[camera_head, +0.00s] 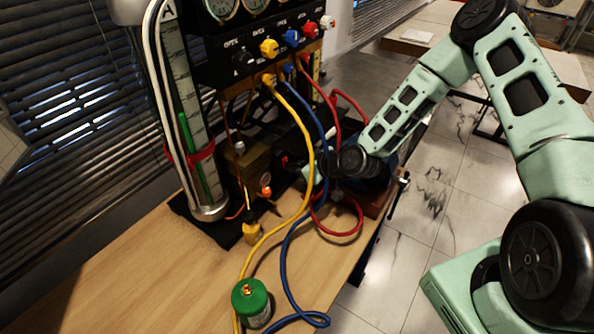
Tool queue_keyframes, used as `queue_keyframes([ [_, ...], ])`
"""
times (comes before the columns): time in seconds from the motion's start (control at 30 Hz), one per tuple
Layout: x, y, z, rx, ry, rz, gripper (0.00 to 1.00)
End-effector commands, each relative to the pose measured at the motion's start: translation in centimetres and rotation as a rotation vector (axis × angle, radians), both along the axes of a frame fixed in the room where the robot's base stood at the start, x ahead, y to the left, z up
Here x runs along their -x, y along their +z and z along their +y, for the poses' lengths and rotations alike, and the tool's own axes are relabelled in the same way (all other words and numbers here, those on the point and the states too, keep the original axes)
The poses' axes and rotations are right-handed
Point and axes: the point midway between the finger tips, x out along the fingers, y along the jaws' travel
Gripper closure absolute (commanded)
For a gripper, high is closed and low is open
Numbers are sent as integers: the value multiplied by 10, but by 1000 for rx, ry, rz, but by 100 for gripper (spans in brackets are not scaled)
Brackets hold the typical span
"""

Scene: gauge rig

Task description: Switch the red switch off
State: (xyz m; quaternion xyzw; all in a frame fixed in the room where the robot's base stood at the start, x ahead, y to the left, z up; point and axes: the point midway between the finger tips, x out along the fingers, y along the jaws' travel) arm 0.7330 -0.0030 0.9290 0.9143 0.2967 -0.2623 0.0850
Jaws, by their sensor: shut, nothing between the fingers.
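The red switch (285,160) shows as a small red patch on the front of a dark box, at the middle of the rig. It is small and I cannot tell its position. My gripper (309,174) is at the end of my mint-green arm, just right of the switch and close to it. The fingers are shut and empty, partly hidden behind the yellow and blue hoses. I cannot tell whether they touch the switch.
A yellow hose (306,135), a blue hose (318,118) and a red hose (343,233) hang around my gripper. Coloured valve knobs (269,47) sit above. A green canister (251,303) stands on the wooden table (150,270), whose front left is clear.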

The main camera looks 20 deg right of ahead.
Motion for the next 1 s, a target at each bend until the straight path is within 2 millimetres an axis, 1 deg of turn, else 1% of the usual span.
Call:
queue_keyframes([
  [0.27,-2,5,1,1,-1,-4,100],
  [0.6,-2,19,1,2,1,-3,100],
  [1.0,-2,19,0,2,-1,-2,100],
])
